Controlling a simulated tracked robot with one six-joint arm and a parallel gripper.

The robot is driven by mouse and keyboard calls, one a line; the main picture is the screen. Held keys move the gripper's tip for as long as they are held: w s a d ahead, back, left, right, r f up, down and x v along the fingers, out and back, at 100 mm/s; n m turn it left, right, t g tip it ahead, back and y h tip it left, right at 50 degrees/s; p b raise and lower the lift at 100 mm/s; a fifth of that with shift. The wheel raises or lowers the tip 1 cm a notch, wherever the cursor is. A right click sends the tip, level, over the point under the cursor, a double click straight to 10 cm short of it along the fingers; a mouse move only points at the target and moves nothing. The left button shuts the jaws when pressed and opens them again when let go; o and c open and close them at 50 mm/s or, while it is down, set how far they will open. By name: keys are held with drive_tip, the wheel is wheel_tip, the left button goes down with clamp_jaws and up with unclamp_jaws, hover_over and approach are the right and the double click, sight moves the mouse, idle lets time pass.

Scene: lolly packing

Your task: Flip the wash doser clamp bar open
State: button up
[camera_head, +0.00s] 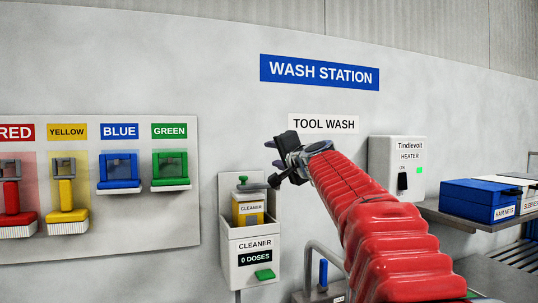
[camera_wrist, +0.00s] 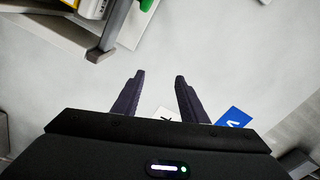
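The wash doser (camera_head: 252,256) is a white wall box marked CLEANER with a display reading 0 DOSES. A yellow cleaner container (camera_head: 247,209) with a green cap stands in its top, against a grey back plate. In the wrist view a dark grey bar (camera_wrist: 100,50) shows at the upper left beside yellow and white parts; I cannot tell for certain that it is the clamp bar, or its position. My gripper (camera_head: 272,162) is up and to the right of the container, apart from it. Its two fingers are spread and empty in the wrist view (camera_wrist: 158,77).
A rack of coloured brushes (camera_head: 98,190) hangs left of the doser. A tap (camera_head: 325,265) stands below my arm. A white heater box (camera_head: 397,165) and a shelf with a blue box (camera_head: 478,201) are at right.

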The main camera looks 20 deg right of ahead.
drive_tip(key=shift+w, duration=2)
drive_tip(key=shift+c, duration=0.4)
clamp_jaws()
drive_tip(key=shift+o, duration=0.4)
unclamp_jaws()
drive_tip(key=shift+s, duration=0.15)
